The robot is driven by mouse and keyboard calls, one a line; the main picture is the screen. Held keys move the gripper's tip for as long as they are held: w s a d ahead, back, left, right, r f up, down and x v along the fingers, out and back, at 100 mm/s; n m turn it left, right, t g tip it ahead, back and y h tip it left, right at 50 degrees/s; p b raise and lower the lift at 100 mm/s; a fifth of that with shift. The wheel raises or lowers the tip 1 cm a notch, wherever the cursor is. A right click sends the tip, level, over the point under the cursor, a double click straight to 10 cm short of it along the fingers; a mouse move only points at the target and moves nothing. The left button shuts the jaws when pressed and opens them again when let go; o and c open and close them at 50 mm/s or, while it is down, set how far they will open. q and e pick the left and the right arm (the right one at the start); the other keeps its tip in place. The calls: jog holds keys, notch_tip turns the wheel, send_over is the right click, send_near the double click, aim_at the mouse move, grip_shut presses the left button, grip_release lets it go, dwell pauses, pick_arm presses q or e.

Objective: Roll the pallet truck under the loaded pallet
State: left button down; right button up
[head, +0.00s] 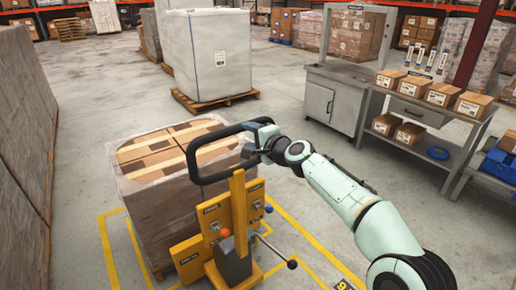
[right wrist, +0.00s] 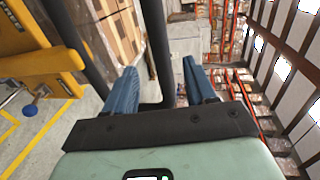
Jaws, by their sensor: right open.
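The yellow pallet truck (head: 228,235) stands in front of the loaded pallet, with its black loop handle (head: 197,180) raised. The loaded pallet (head: 150,205) carries wrapped brown cartons and sits inside yellow floor lines; the truck hides much of its near side, so I cannot tell how far the forks reach. My right gripper (head: 262,140) is at the right side of the handle loop. In the right wrist view, its two blue fingers (right wrist: 157,92) are apart, with the black handle bar (right wrist: 152,45) running between or just beyond them. My left gripper does not show.
A tall white-wrapped load (head: 208,55) stands on a pallet behind. A grey workbench (head: 335,95) and a shelf with small cartons (head: 440,110) stand at the right. A wrapped stack (head: 25,150) lines the left. Grey floor is clear between them.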

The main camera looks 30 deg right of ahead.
jog(key=b+v, duration=0.1)
jog(key=v, duration=0.2)
jog(key=shift+s, duration=0.4)
